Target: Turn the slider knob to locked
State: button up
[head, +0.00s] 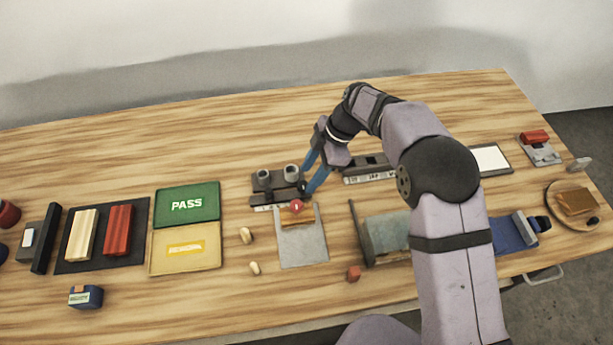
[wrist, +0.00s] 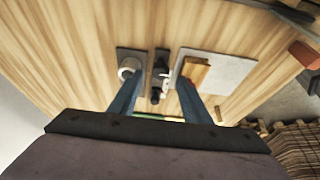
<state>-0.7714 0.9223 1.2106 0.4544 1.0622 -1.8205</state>
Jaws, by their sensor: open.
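A round red knob (head: 296,206) with a small white mark sits at the back edge of a grey plate (head: 305,247), in front of a dark fixture (head: 268,195). In the wrist view only a sliver of red shows beside the right finger. The fixture carries two grey round posts, and a pale marked strip (head: 266,208) runs along its front; its lettering is too small to read. My gripper (head: 306,181) is open and empty, its blue fingers pointing down just behind the knob. In the wrist view my gripper (wrist: 160,79) straddles a dark part (wrist: 160,72) of the fixture; contact cannot be told.
An orange-brown block (wrist: 197,72) lies on the grey plate. A second dark fixture (head: 368,168) with a marked strip stands to the right, near my arm. Green PASS (head: 186,220) and yellow (head: 158,262) trays lie left. Bare wood is free behind the fixture.

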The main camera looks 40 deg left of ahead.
aim_at(303, 185)
jog(key=shift+p+x, duration=0.5)
jog(key=shift+x, duration=1.15)
jog(key=c, duration=1.1)
jog(key=shift+o, duration=0.3)
